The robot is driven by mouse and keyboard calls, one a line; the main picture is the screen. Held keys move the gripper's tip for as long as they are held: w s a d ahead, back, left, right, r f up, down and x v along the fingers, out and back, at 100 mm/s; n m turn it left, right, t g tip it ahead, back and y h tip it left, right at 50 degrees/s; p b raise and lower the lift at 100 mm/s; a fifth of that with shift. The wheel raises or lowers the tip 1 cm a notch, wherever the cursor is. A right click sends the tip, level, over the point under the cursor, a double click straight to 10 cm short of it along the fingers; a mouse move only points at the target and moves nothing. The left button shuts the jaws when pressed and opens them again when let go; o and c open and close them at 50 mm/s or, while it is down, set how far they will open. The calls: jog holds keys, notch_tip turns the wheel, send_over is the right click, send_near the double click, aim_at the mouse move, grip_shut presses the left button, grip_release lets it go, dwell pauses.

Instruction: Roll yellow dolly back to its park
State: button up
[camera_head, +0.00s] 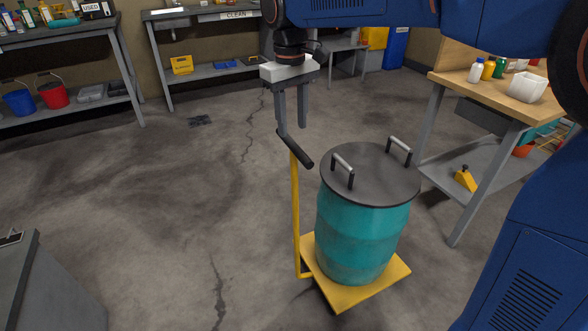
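The yellow dolly (312,258) stands on the floor at the lower middle of the head camera view. Its yellow post rises on the left side to a slanted black handle (297,150). A teal drum (360,235) with a dark lid and two lid handles stands upright on its platform. My gripper (292,129) points down at the upper end of the black handle, its fingers spread with a gap between them. The left fingertip overlaps the handle's end in the picture; I cannot tell whether they touch. The park spot cannot be made out.
A wooden-topped workbench (500,88) with bottles stands close on the right. A grey cabinet (40,290) is at the lower left. Shelving benches line the back, with blue (19,103) and red (54,95) buckets. A dark floor drain (200,120) lies left of centre. The left-middle floor is clear.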

aim_at(294, 169)
jog(key=f, duration=1.5)
jog(key=shift+w+d+f, duration=0.15)
jog(key=shift+d+f, duration=0.05)
jog(key=shift+f, duration=0.05)
grip_shut()
